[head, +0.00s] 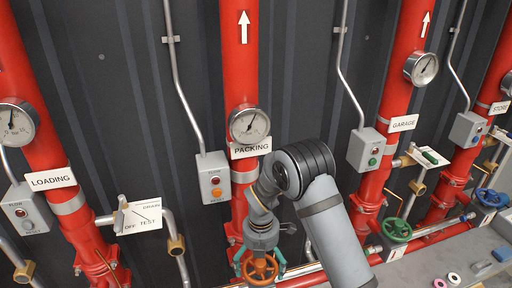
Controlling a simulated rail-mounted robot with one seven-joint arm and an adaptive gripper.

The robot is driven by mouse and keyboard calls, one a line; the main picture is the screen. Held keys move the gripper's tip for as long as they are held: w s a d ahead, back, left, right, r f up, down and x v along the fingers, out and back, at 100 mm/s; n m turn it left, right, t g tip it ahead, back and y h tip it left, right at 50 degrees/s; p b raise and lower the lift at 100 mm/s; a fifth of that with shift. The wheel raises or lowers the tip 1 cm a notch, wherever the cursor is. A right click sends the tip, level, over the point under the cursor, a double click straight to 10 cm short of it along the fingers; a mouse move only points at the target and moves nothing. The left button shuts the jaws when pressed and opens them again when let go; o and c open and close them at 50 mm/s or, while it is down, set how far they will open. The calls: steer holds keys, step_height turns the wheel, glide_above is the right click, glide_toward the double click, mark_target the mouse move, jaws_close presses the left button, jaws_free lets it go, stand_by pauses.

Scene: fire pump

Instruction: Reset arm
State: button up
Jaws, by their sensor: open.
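My arm reaches in from the bottom, bends at a dark elbow and points down. My gripper (259,266) is open at the foot of the red PACKING pipe (241,100), with its fingers on either side of an orange valve wheel (262,270). I cannot tell whether the fingers touch the wheel. The arm hides part of the pipe behind it.
A green valve wheel (397,230) and a blue one (490,197) are to the right. A gauge (249,125) and a button box (214,177) are by the PACKING pipe. A grey ledge (435,262) at lower right holds small loose parts.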

steer(key=shift+m, duration=1.2)
steer(key=shift+r, duration=0.1)
steer(key=shift+t, duration=0.4)
steer(key=w+r+p, duration=0.1)
steer(key=r, duration=0.1)
steer(key=w+r+p, duration=0.1)
steer(key=r, duration=0.1)
steer(key=w+r+p, duration=0.1)
steer(key=r, duration=0.1)
steer(key=shift+p, duration=0.3)
steer(key=a+f+n+t+b, duration=0.1)
steer(key=a+f+n+b, duration=0.15)
steer(key=a, duration=0.35)
steer(key=shift+m+y, duration=0.3)
steer(key=shift+m, duration=0.65)
steer(key=d, duration=0.1)
steer(key=w+d+r+p, duration=0.1)
steer(key=d, duration=0.1)
steer(key=w+d+r, duration=0.1)
steer(key=shift+w+d+r, duration=0.15)
steer(key=shift+w+d, duration=0.05)
steer(key=s+r+m+p, duration=0.1)
steer(key=s+d+r+m, duration=0.1)
steer(key=r+m+p, duration=0.1)
steer(key=shift+s+d+r+p, duration=0.15)
steer(key=shift+s+d+p, duration=0.2)
steer(key=shift+s, duration=0.05)
